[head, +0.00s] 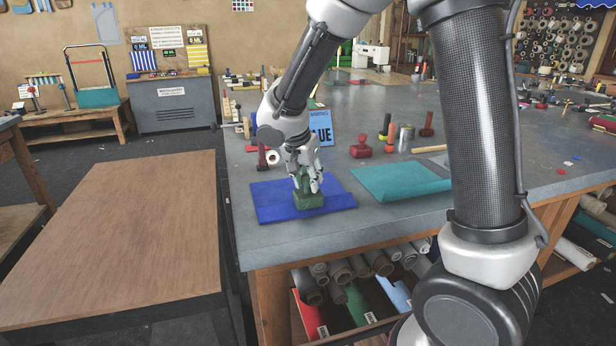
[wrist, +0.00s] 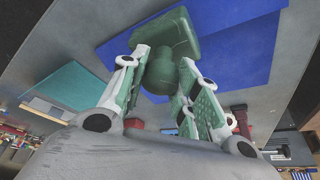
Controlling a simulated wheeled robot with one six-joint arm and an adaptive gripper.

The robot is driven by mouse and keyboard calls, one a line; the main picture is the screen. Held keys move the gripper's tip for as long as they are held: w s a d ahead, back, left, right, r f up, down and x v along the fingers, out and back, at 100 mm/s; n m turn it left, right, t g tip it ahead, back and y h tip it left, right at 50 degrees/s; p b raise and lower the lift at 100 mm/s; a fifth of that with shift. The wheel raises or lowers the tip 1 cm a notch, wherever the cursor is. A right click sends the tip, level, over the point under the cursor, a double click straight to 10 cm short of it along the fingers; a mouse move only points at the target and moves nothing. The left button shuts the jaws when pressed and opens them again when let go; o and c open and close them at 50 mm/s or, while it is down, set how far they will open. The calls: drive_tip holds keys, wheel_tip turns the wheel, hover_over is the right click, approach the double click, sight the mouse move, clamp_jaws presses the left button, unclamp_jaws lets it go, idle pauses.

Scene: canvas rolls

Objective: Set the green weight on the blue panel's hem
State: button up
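The green weight (head: 309,201) is a block with a rounded handle. It is at the front part of the blue panel (head: 277,204), near the panel's front edge, and seems to rest on it. The wrist view shows the weight's base (wrist: 157,38) over the blue panel (wrist: 238,50). My gripper (head: 307,183) points down from above, with its fingers on both sides of the handle. In the wrist view the fingertips of my gripper (wrist: 163,58) appear to touch the handle. Any small gap under the weight is hidden.
A teal panel (head: 402,180) lies to the right on the grey table (head: 340,222). Red tools (head: 360,150), a can (head: 406,135) and a blue sign (head: 321,127) stand behind. A brown-topped table (head: 120,235) is at the left. Rolls lie on the shelf below.

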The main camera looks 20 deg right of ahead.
drive_tip(key=o, duration=0.4)
drive_tip(key=shift+r, duration=0.35)
drive_tip(key=v, duration=1.2)
drive_tip(key=s+d+r+n+y, duration=0.2)
drive_tip(key=s+d+r+n, duration=0.15)
drive_tip(key=s+d, duration=0.8)
drive_tip(key=s+d+f+n, duration=0.1)
drive_tip(key=s+d+n, duration=0.1)
drive_tip(key=s, duration=0.4)
drive_tip(key=s+d+f+n+t+y, duration=0.1)
drive_tip(key=s+d+n, duration=0.2)
drive_tip(key=s+d, duration=0.1)
drive_tip(key=shift+s+d, duration=0.35)
drive_tip(key=shift+s, duration=0.55)
drive_tip(key=shift+n, duration=0.25)
